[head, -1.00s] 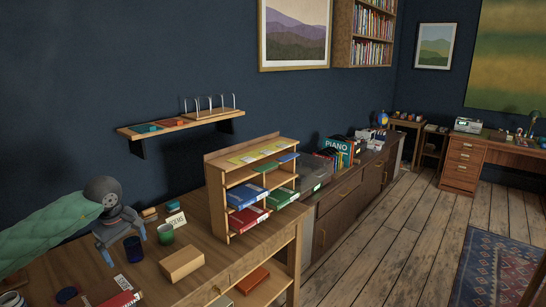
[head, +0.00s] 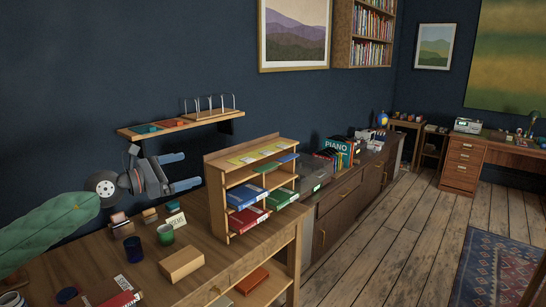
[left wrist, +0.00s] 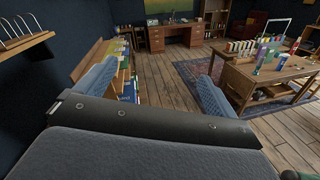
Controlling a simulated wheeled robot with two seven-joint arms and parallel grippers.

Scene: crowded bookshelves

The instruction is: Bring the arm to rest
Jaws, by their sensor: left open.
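My left gripper (head: 182,172) is raised above the back of the wooden table, left of the small bookshelf, in the head view. Its two blue-grey fingers are apart, point right and hold nothing. The left arm's green-sleeved link (head: 45,228) comes in from the left. In the left wrist view the two fingers (left wrist: 155,90) stand apart, with floor and furniture beyond them. My right gripper is in neither view.
The small bookshelf (head: 215,200) with several books stands just right of the gripper. The wall shelf (head: 185,127) is close above it.

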